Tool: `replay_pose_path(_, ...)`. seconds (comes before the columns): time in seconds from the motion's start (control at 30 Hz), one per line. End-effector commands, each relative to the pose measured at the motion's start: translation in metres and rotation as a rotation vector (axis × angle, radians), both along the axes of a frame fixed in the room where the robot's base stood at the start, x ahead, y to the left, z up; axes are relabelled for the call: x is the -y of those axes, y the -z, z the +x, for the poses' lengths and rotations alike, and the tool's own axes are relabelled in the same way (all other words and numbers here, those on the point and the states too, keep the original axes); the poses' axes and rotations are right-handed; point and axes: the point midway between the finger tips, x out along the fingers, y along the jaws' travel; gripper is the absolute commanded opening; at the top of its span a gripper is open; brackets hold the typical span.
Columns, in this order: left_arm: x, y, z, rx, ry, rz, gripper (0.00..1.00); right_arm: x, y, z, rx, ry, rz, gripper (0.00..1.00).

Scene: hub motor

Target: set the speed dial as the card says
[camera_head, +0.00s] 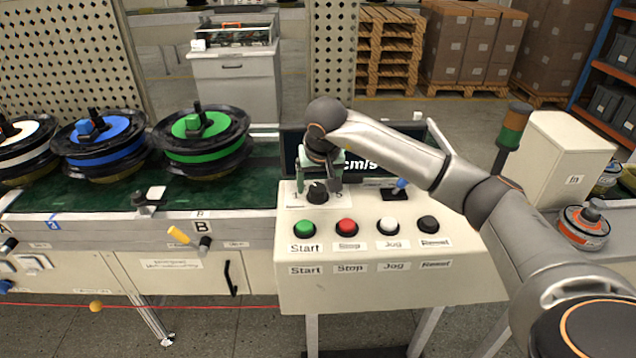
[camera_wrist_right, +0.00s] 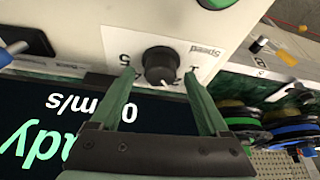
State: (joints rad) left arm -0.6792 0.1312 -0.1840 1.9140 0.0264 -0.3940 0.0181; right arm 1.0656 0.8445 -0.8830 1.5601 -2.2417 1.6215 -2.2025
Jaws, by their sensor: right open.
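The black speed dial (camera_head: 317,193) sits at the upper left of the white control panel (camera_head: 390,275). It also shows in the right wrist view (camera_wrist_right: 158,62), with a white mark at its lower edge, towards the display. A "5" is readable left of it and a "1" right of it, beside the label "Speed" (camera_wrist_right: 205,47). My right gripper (camera_wrist_right: 159,74) is open, its green-grey fingers on either side of the dial; contact cannot be told. The dark display (camera_wrist_right: 70,118) shows part of a "m/s" reading. I cannot make out a card for certain. My left gripper is out of view.
Green, red, white and black buttons (camera_head: 346,227) line the panel below the dial. A blue-tipped switch (camera_head: 398,190) stands to its right. Reels (camera_head: 205,140) sit on the green conveyor at left. A signal tower (camera_head: 513,135) stands at right.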

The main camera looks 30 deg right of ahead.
Motion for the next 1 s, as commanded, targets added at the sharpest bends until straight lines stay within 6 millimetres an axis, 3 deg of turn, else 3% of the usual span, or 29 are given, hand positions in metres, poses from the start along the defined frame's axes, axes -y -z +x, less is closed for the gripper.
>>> replay_pose_path(0.27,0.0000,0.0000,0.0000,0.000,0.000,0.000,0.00,0.0000,0.0016,0.0005,0.000,0.000,0.000,0.79)
replay_pose_path(0.9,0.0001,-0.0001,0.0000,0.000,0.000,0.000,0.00,0.0001,0.0010,0.0004,0.000,0.001,0.000,0.07)
replay_pose_path(1.0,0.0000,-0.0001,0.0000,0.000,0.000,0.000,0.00,0.0002,0.0009,0.0003,0.000,0.001,0.000,0.00)
